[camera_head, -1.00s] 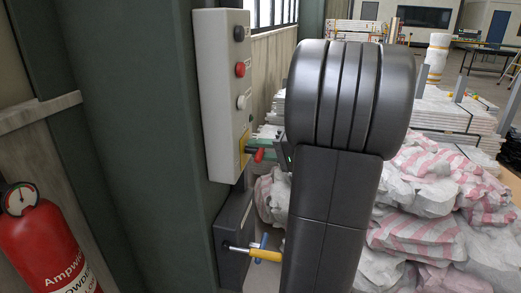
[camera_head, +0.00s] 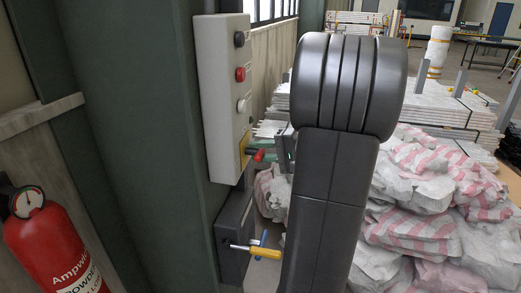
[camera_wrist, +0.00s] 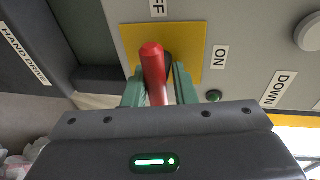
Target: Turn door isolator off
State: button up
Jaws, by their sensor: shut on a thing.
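The door isolator is a red handle (camera_wrist: 153,72) on a yellow plate (camera_wrist: 190,42) low on a grey control box (camera_head: 220,95). An OFF label (camera_wrist: 157,8) is above the plate in the wrist view and an ON label (camera_wrist: 220,57) is to its right. My gripper (camera_wrist: 160,88) has its green fingers on both sides of the red handle and is shut on it. The handle's tip points up, slightly left, in the wrist view. In the head view the handle's red end (camera_head: 258,155) shows beside my arm, which hides most of the gripper.
The box also carries black, red and white buttons. Below it is a dark hand-drive unit (camera_head: 232,225) with a yellow-gripped crank (camera_head: 263,252). A red fire extinguisher (camera_head: 50,240) stands at left. Piled striped bags (camera_head: 420,200) lie at right behind my arm.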

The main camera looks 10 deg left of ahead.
jog(key=o, duration=1)
jog(key=shift+c, duration=0.2)
jog(key=v, duration=1.3)
jog(key=shift+d+r+b, duration=0.2)
jog(key=shift+d+b, duration=0.15)
jog(key=x, duration=1.4)
jog(key=shift+s+p, duration=0.1)
jog(key=shift+p, duration=0.25)
jog(key=shift+f+b, duration=0.2)
jog(key=shift+b, duration=0.15)
jog(key=shift+d+r+n, duration=0.1)
jog(key=shift+r+n, duration=0.05)
jog(key=shift+n, duration=0.15)
